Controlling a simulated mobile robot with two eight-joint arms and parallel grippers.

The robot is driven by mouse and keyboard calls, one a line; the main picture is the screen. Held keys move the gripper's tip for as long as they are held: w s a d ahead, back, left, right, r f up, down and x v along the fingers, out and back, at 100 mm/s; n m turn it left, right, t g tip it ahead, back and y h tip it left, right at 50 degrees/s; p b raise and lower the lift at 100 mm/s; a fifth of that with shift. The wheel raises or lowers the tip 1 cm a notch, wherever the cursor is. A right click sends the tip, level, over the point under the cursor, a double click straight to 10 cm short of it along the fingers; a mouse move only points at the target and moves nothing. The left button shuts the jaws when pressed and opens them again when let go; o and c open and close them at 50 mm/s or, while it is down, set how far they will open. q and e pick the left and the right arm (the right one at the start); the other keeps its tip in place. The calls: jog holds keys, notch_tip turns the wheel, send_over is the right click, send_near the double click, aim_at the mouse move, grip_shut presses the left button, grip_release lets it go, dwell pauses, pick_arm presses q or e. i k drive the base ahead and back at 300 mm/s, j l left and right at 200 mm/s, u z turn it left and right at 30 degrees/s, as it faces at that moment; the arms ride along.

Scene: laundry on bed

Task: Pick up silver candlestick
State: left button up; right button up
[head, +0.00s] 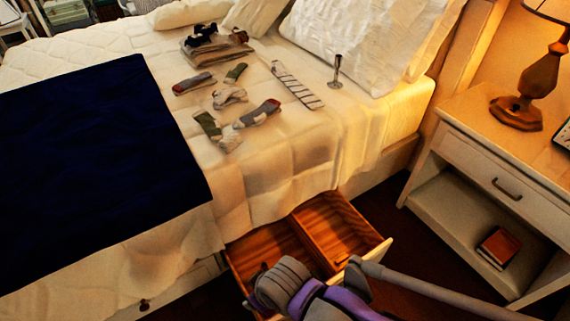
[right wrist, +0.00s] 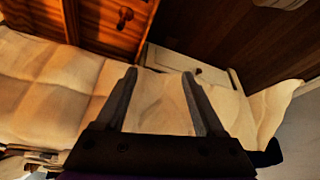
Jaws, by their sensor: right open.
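The silver candlestick (head: 336,70) stands upright on the white bed sheet (head: 290,150), near the pillows and to the right of a striped tie. My right gripper (right wrist: 159,74) is open in the right wrist view, with nothing between its two fingers. Pale cloth fills much of the view beyond it, and the candlestick does not show there. In the head view, part of my arm is at the bottom centre over the open drawer, far from the candlestick. I cannot make out its fingers there. My left gripper is not in view.
Several socks (head: 230,97) and a striped tie (head: 297,84) lie on the bed, left of the candlestick. A wooden drawer (head: 345,230) is pulled out from under the bed. A nightstand (head: 470,115) with a lamp (head: 535,80) stands at the right. Pillows (head: 355,40) are behind.

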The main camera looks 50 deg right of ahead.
aim_at(334, 84)
jog(key=z, duration=2)
